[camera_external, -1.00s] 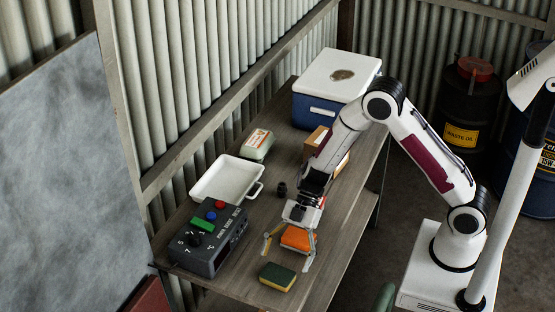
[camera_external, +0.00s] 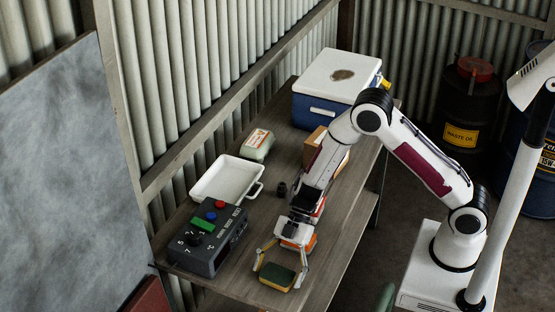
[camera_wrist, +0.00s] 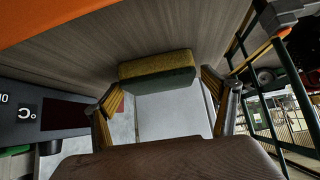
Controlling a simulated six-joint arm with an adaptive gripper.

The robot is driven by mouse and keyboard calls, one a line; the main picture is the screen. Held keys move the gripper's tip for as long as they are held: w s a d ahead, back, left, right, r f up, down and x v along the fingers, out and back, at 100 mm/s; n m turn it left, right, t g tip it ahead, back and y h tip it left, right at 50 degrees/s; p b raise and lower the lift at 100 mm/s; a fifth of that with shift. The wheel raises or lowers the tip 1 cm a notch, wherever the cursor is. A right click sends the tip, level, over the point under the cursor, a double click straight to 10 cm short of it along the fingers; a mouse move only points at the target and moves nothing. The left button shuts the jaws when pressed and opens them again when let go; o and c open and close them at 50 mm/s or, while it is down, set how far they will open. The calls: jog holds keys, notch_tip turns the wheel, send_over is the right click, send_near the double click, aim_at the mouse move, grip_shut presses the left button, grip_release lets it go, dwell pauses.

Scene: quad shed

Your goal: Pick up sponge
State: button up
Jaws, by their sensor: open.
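The sponge (camera_external: 277,276), green on top with a yellow side, lies flat on the wooden table near its front end. It also shows in the wrist view (camera_wrist: 158,68), near the table's edge. My gripper (camera_external: 279,277) is open, with one finger on each side of the sponge in the external view. In the wrist view the fingers (camera_wrist: 165,98) are spread wide on both sides of it, with gaps showing. I cannot tell how high the fingertips are above the table.
An orange block (camera_external: 311,243) is partly hidden behind my gripper. A dark control box (camera_external: 218,247) stands close on the left, with a white tray (camera_external: 226,180) behind it. A cardboard box (camera_external: 316,139) and a blue cooler (camera_external: 318,111) stand farther back.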

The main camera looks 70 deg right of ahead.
aim_at(278, 274)
dwell(0.3)
jog(key=c, duration=0.8)
jog(key=shift+o, duration=0.2)
jog(key=shift+r, duration=0.1)
jog(key=shift+r, duration=4.95)
